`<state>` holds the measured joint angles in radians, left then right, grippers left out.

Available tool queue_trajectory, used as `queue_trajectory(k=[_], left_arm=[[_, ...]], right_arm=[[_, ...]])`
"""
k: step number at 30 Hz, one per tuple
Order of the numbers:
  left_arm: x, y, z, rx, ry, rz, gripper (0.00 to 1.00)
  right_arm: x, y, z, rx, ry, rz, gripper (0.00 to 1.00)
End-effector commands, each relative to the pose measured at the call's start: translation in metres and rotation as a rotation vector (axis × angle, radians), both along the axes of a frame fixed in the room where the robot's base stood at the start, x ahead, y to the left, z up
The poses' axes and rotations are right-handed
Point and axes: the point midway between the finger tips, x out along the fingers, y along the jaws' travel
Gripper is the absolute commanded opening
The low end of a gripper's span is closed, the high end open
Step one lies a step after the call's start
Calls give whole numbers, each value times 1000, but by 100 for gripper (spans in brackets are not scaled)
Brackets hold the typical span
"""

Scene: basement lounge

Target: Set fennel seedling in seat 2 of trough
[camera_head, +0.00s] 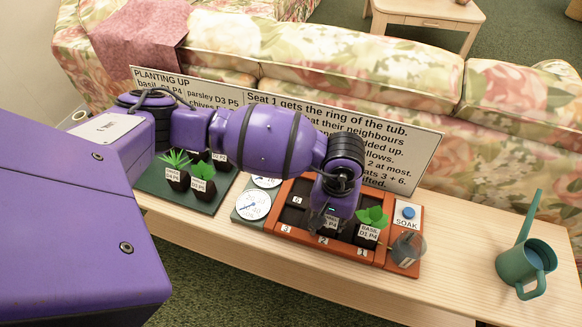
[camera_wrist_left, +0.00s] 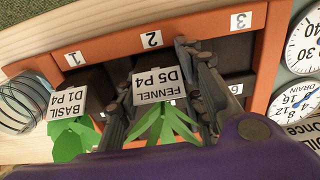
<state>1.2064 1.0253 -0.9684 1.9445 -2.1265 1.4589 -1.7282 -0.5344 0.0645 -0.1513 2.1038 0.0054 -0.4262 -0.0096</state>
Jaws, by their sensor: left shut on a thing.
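The orange trough (camera_head: 300,237) stands on the bench, with front labels 1, 2 and 3; its rim also shows in the wrist view (camera_wrist_left: 110,45). My left gripper (camera_head: 328,228) points down over the middle of the trough. In the wrist view its fingers (camera_wrist_left: 160,95) are shut on the fennel seedling (camera_wrist_left: 158,88), a green-leaved dark pot labelled FENNEL D5 P4. The pot lines up with label 2 (camera_wrist_left: 152,40); I cannot tell whether it rests on the seat floor. The basil seedling (camera_head: 368,226) stands beside it in seat 1. My right gripper is out of view.
A green tray (camera_head: 152,190) with several seedlings is at left. White dials (camera_head: 252,205) lie between tray and trough. A watering can (camera_head: 526,262) stands farther right. A sign (camera_head: 400,150) rises behind.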

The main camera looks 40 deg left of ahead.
Motion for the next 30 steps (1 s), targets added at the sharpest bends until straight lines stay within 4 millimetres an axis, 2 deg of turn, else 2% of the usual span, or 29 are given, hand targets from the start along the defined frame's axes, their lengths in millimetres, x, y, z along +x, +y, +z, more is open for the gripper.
queue_trajectory(k=[1, 6, 7, 11, 30], left_arm=[[0, -1, -6, -1, -1, 0, 8], [-1, 0, -11, 0, 1, 1, 8], [-1, 0, -11, 0, 2, 1, 37], [-2, 0, -12, 0, 3, 1, 54], [-2, 0, -8, 2, 6, -1, 54]], right_arm=[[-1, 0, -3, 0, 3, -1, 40], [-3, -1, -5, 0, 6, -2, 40], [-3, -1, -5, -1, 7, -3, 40], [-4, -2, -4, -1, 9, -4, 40], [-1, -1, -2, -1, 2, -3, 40]])
